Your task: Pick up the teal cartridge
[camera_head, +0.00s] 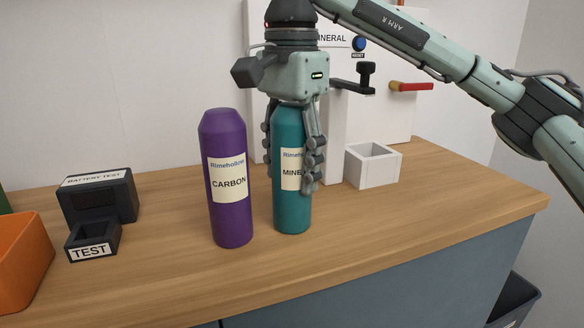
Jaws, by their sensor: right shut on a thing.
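The cartridge's top is hidden by the gripper body. The base appears to be at the counter surface; I cannot tell whether it touches. My left gripper is not in view.
A purple cartridge (229,215) labelled "CARBON" stands close to the left. A white machine with a black lever (366,75), a red-handled tap (410,87) and a white open box (372,166) are behind. A black battery tester (98,200) and orange bin (22,262) are left. Front right counter is clear.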

